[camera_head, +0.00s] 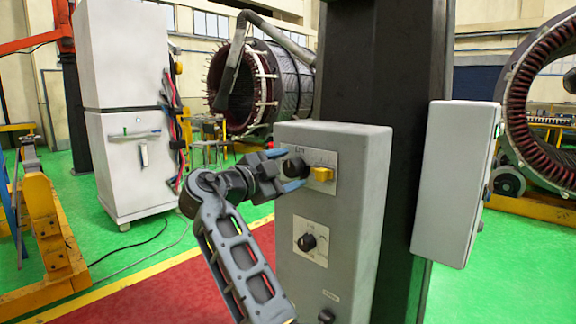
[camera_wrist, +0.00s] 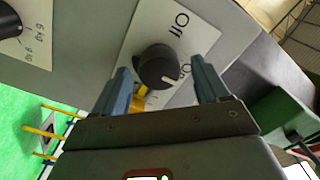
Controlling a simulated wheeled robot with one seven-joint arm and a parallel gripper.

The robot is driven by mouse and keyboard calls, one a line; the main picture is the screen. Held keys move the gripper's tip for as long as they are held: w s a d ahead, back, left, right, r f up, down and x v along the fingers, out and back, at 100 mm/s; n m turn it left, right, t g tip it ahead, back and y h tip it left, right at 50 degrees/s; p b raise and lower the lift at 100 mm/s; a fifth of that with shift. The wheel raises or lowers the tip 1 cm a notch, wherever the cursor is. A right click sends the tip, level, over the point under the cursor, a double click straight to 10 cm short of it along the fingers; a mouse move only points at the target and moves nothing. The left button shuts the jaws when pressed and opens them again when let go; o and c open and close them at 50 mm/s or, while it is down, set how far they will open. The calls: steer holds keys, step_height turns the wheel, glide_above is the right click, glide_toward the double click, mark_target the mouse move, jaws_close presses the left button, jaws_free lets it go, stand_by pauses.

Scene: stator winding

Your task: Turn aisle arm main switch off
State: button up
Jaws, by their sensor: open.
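The switch box (camera_head: 345,205) is a grey cabinet on a dark column. On its upper front plate is a black rotary knob (camera_wrist: 158,66) with a white mark, and a yellow part (camera_head: 322,173) beside it. The wrist view shows the knob between the two blue fingers of my gripper (camera_wrist: 160,68), which are apart on either side of it. I cannot tell whether they touch it. In the head view my gripper (camera_head: 286,171) is at the upper plate and partly covers the knob.
A second black knob (camera_head: 307,242) sits on a lower plate of the box; it also shows in the wrist view (camera_wrist: 8,22). Another grey box (camera_head: 456,180) hangs on the column's right. A white cabinet (camera_head: 128,160) stands left. Green floor lies between.

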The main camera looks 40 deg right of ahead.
steer(key=shift+d, duration=0.35)
steer(key=shift+c, duration=0.5)
steer(key=c, duration=1)
steer(key=shift+o, duration=0.2)
steer(key=shift+f, duration=0.1)
